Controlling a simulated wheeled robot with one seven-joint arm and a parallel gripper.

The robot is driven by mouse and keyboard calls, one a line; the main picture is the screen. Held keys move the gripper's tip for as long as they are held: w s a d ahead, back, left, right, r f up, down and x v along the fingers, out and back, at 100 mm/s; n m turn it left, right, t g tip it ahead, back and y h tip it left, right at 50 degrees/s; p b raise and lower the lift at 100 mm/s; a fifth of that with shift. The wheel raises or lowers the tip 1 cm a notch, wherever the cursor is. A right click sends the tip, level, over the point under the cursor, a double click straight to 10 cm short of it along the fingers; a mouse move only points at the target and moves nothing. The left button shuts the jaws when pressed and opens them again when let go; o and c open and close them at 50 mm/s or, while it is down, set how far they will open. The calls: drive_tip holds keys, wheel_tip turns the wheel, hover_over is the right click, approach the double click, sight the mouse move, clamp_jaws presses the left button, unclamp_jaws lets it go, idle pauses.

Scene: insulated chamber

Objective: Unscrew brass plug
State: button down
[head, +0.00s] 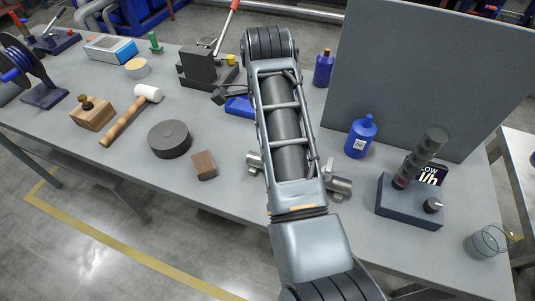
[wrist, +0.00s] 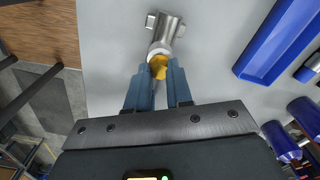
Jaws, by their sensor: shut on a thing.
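The brass plug (wrist: 158,67) shows in the wrist view at the near end of a silver metal fitting (wrist: 166,28), between the tips of my blue-grey fingers. My gripper (wrist: 158,80) is shut on the plug. I cannot tell how deep the plug sits in the fitting. In the head view my arm covers the gripper and the plug. Parts of the metal fitting (head: 340,184) stick out on both sides of my arm on the grey bench.
A brown block (head: 204,165), a dark round disc (head: 169,139) and a mallet (head: 130,115) lie left of my arm. A blue bottle (head: 361,137), a dark instrument (head: 409,203) and a glass beaker (head: 487,242) stand right. A grey panel (head: 430,70) rises behind.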

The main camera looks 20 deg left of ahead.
drive_tip(key=shift+a+r, duration=0.15)
drive_tip(key=shift+r, duration=1.65)
drive_tip(key=shift+d, duration=0.2)
